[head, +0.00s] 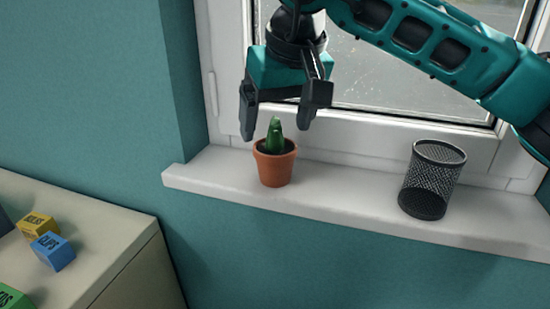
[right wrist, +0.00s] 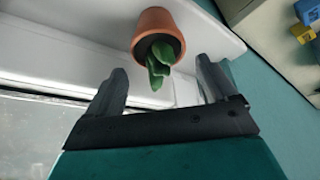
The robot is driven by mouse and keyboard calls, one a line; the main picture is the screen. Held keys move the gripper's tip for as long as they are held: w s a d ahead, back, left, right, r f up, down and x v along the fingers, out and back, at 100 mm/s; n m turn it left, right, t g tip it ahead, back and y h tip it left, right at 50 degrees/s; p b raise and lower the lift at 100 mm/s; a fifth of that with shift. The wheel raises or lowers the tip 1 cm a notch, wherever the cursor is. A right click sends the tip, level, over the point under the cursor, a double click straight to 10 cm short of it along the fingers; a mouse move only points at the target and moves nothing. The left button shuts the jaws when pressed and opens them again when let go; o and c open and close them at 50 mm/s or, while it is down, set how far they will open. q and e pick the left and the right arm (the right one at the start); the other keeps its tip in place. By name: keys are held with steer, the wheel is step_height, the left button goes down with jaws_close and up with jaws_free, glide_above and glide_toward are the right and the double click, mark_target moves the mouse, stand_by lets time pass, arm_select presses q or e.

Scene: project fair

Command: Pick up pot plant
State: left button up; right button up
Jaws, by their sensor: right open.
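The pot plant (head: 274,163) is a small green succulent in an orange-brown terracotta pot. It stands upright near the left end of the white window sill. My right gripper (head: 276,130) is above it in the head view, fingers pointing down, open and empty, with the green leaves showing between the fingertips. In the right wrist view the pot plant (right wrist: 157,45) shows just beyond the two spread fingers of the right gripper (right wrist: 163,75). The fingers are apart from the pot. My left gripper is not in view.
A black mesh pencil cup (head: 432,180) stands on the sill (head: 340,209) to the right. The window is close behind. A cabinet (head: 100,240) at lower left holds a yellow box (head: 38,225), a blue box (head: 53,250) and a green box (head: 12,298).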

mark_target(275, 147)
steer(key=f, duration=0.4)
steer(key=shift+w+a+f, duration=0.1)
steer(key=shift+w+f, duration=0.1)
steer(key=shift+w, duration=0.05)
steer(key=shift+w+a+f, duration=0.1)
steer(key=shift+w+f, duration=0.1)
steer(key=shift+f, duration=0.3)
steer(key=shift+r, duration=0.1)
steer(key=c, duration=0.9)
